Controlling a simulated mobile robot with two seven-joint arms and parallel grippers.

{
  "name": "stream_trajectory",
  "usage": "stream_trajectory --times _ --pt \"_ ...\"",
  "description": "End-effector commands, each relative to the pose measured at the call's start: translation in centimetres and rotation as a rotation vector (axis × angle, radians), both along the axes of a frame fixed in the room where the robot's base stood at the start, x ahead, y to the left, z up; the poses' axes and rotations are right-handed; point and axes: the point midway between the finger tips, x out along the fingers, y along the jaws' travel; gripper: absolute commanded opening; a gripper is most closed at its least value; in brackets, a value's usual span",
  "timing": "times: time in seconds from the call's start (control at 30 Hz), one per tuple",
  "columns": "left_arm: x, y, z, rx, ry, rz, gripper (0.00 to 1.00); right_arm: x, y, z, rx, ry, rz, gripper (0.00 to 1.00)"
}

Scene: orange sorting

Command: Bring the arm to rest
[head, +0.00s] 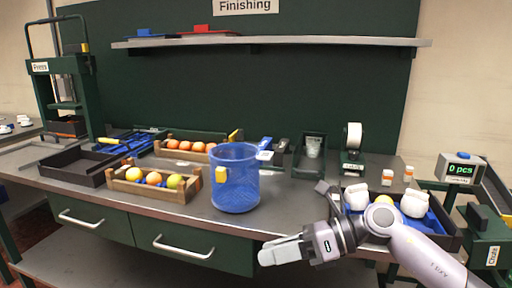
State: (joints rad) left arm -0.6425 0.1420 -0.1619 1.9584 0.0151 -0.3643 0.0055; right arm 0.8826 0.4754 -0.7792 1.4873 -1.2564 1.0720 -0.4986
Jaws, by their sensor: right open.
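My right arm comes in from the lower right, and its gripper (272,252) hangs in front of the table's front edge, pointing left. It is open, with nothing seen between its fingers. It is apart from the blue mesh bin (236,182), which stands above and left of it in the picture. My left gripper is not in view. A front wooden crate (150,190) holds an orange (153,179) between yellow and green fruits. A rear wooden crate (165,149) holds several orange fruits (184,146).
An empty black tray (75,170) lies at left. Orange-capped bottles (408,174), a tape dispenser (353,150) and a counter (460,169) stand at right. Drawer handles (184,248) project below the tabletop.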

Motion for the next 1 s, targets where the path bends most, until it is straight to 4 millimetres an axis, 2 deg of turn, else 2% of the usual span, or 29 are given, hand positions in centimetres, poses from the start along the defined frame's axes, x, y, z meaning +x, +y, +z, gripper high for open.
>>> stream_trajectory --times 0.1,0.2,0.37,0.47,0.57,0.77,0.87,1.0 --pt "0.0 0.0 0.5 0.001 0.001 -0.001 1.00 -1.5 1.7 0.1 0.232 0.186 -0.072 0.40" --pt "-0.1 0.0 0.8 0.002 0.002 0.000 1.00 -2.1 2.1 0.3 0.414 0.351 -0.151 0.40" --pt "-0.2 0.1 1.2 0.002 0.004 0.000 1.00 -2.2 1.0 -0.1 0.684 0.635 -0.306 0.40" --pt "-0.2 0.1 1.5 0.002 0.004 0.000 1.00 -2.1 -0.4 -1.3 0.842 0.822 -0.419 0.40" --pt "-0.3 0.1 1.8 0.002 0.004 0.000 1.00 -2.1 -2.4 -3.2 0.989 1.014 -0.545 0.40" --pt "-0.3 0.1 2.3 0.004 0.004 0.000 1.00 -3.4 -7.1 -9.3 1.255 1.401 -0.829 0.40" --pt "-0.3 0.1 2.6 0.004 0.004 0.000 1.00 -5.2 -9.5 -13.0 1.374 1.593 -0.985 0.40" --pt "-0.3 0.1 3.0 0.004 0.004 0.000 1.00 -9.2 -12.6 -18.6 1.523 1.852 -1.222 0.40"
